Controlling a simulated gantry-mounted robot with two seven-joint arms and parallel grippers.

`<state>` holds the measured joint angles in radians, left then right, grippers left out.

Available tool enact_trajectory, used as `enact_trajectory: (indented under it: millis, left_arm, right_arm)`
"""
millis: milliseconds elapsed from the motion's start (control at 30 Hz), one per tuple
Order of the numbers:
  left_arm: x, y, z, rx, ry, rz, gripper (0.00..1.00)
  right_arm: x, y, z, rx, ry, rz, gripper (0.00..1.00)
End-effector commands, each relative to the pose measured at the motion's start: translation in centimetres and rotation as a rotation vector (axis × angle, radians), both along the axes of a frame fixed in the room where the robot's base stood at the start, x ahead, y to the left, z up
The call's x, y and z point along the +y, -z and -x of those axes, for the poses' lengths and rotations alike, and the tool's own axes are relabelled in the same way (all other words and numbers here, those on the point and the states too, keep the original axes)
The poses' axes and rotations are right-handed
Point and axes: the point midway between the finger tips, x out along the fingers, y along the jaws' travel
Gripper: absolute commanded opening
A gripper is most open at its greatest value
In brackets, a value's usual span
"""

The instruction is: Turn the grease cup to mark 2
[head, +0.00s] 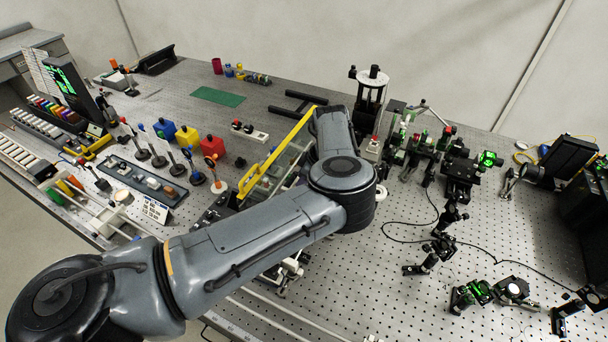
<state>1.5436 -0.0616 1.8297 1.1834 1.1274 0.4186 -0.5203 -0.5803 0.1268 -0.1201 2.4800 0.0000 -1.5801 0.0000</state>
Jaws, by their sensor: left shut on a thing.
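My left arm comes in from the lower left, bends at mid-frame and reaches away over the bench. Its wrist end (335,122) is just left of the tall black-posted stand (371,95). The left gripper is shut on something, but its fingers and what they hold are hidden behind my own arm. I cannot make out the grease cup or its marks. My right gripper is not in view.
A yellow-edged clear panel (278,155) stands close left of my forearm. Optical mounts (425,148) crowd the right of the stand. Red, yellow and blue blocks (188,138) stand at left. A green mat (218,97) lies behind. Cables cross the perforated bench (400,290) at right.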

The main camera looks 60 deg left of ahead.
Motion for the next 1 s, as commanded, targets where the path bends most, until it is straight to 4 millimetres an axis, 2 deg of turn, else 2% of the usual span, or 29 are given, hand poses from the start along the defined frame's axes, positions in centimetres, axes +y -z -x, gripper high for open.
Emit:
enact_trajectory:
  millis: [233, 733, 767, 800, 900, 1000]
  left_arm:
    - [-0.06, -0.01, 0.11, 0.002, 0.074, 0.000, 0.00]
    - [-0.02, 0.09, 0.11, 0.000, 0.089, 0.000, 0.00]
    - [-0.03, 0.10, 0.10, 0.000, 0.089, 0.000, 0.23]
    - [-0.02, 0.09, 0.11, 0.000, 0.089, 0.000, 0.29]
    - [-0.03, 0.08, 0.11, 0.000, 0.089, 0.000, 0.44]
    - [-0.03, 0.07, 0.10, 0.000, 0.089, 0.000, 0.45]
  right_arm:
    - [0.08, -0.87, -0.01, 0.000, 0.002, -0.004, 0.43]
    - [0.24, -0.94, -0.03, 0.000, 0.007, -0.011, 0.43]
    - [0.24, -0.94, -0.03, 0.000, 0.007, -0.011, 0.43]
    - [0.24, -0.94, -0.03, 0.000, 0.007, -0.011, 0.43]
    - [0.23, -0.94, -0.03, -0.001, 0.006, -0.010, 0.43]
    - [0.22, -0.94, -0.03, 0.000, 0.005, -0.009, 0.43]
